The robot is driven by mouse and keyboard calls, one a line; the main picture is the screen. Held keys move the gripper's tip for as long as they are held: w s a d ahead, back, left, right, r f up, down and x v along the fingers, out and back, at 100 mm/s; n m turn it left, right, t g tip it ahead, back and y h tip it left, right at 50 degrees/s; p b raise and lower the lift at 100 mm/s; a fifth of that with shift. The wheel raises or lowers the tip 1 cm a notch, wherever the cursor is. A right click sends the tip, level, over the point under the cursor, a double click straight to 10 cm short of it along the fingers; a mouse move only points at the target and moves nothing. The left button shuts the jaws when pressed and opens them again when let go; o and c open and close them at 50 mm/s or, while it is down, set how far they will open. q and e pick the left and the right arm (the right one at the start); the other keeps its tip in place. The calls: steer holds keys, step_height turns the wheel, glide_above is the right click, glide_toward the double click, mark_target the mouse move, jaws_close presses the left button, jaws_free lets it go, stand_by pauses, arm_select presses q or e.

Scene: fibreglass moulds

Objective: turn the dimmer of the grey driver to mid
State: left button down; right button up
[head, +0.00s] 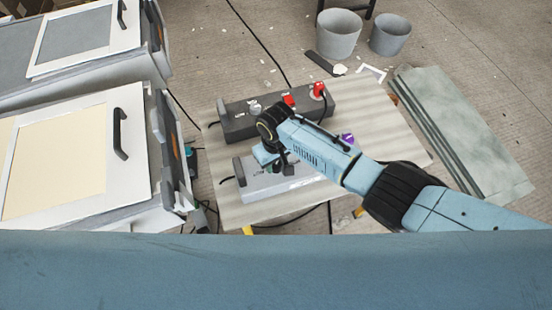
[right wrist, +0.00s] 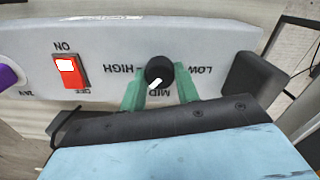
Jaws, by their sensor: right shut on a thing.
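The grey driver (head: 262,190) is a light grey box on the board, partly hidden by my right arm. In the right wrist view its face (right wrist: 215,45) shows a round black dimmer knob (right wrist: 159,68) with a white mark. LOW, MID and HIGH are printed upside down around the knob. The white mark points down and slightly left, close to MID. My right gripper (right wrist: 160,84) has its green fingers on both sides of the knob, shut on it. In the head view the gripper (head: 280,166) is over the driver. My left gripper is not in view.
A dark driver (head: 240,124) with red parts stands behind on the board (head: 385,125). White-framed cases (head: 135,185) stand at the left, buckets (head: 338,35) at the back.

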mark_target(276, 165)
steer(key=n, duration=0.3)
steer(key=shift+n+p, duration=0.35)
steer(key=shift+n, duration=2.05)
steer(key=o, duration=1)
steer(key=shift+c, duration=0.2)
steer(key=shift+r, duration=0.1)
step_height(276, 165, up, 13)
steer(key=p, duration=0.3)
steer(key=shift+p, duration=0.3)
steer(key=shift+r, duration=0.1)
